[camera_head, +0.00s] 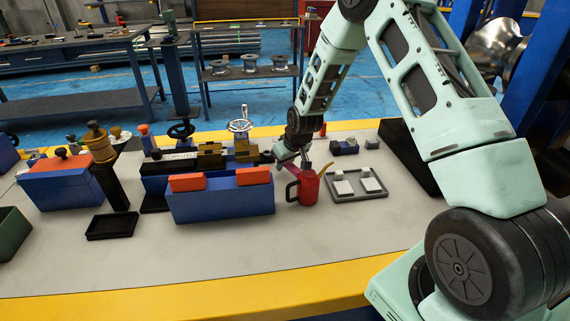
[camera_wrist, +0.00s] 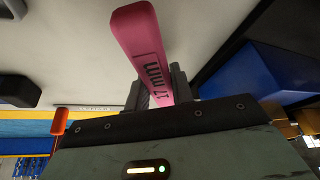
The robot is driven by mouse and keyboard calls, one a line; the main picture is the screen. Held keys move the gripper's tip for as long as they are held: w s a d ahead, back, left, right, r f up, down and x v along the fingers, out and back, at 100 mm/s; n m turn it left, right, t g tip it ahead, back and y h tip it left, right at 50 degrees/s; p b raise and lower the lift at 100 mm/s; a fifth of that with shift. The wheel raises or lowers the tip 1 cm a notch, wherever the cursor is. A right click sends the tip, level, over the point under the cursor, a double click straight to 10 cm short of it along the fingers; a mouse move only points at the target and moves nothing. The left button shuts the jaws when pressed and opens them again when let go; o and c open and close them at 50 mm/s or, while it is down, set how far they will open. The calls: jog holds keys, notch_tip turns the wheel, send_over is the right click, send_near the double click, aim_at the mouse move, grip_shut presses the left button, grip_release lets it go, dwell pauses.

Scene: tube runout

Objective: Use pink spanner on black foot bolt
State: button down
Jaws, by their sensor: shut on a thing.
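The pink spanner (camera_wrist: 150,50) sticks out from between the black fingers of my gripper (camera_wrist: 157,92) in the wrist view.
A red can (camera_head: 308,189) with a yellow spout stands close beside my gripper. A grey tray (camera_head: 357,185) with pale blocks lies to its right. A blue box (camera_head: 220,206) with orange pieces stands in front of the machine. The bench front (camera_head: 200,260) is clear.

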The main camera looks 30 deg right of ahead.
jog(key=shift+w+r+p, duration=0.25)
jog(key=shift+r+p, duration=0.05)
jog(key=shift+r, duration=0.05)
jog(key=shift+r+p, duration=0.1)
jog(key=shift+p, duration=0.3)
dwell(0.4)
jog(key=shift+d+n, duration=0.45)
jog(key=shift+n, duration=0.05)
jog(key=shift+s+r, duration=0.1)
jog(key=shift+r, duration=0.15)
dwell(0.5)
jog(key=shift+r+p, duration=0.25)
jog(key=shift+p, duration=0.1)
